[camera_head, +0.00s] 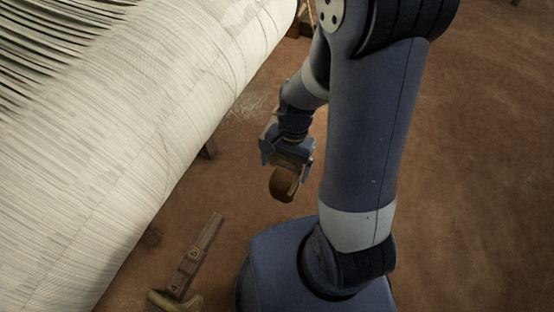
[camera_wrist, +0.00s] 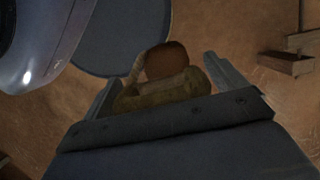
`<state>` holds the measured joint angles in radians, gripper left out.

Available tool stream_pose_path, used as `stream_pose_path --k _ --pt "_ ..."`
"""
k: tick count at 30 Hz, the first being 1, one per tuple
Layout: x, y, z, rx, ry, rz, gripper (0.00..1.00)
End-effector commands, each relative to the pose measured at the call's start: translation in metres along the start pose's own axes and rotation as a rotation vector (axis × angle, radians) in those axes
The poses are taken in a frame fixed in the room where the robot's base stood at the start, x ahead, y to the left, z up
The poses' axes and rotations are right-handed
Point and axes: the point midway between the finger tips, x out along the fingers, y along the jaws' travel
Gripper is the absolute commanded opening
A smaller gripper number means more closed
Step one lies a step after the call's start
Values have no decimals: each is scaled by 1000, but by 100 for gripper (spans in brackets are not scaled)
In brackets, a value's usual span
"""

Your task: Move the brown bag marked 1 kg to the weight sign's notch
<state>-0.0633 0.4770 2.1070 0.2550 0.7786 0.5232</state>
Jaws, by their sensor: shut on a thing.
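My gripper (camera_head: 287,160) is shut on a brown rounded bag (camera_head: 284,184) and holds it beside my arm, apparently above the floor. In the wrist view the bag (camera_wrist: 166,60) sits between the two fingers of my gripper (camera_wrist: 164,84), with an olive-brown part nearer the palm. No 1 kg mark can be read on it. A wooden bar (camera_head: 195,255) with small dark triangular marks lies lower left of my gripper in the head view, apart from the bag. I cannot tell which mark is the weight sign, and no notch shows clearly.
A large roll of pale warp threads (camera_head: 130,150) fills the left side of the head view. A tan lump (camera_head: 172,300) is at the bar's lower end. Wooden pieces (camera_wrist: 286,63) show at right in the wrist view. The brown earth floor (camera_head: 480,150) is clear on the right.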

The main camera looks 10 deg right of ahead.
Motion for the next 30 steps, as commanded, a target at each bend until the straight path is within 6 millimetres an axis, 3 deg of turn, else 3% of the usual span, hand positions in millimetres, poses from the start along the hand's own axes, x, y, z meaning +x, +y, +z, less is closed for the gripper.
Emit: stream_pose_path --k 15,30 --pt "-4 35 1 3 0 -1 21" --pt "-4 40 1 0 0 -1 21"
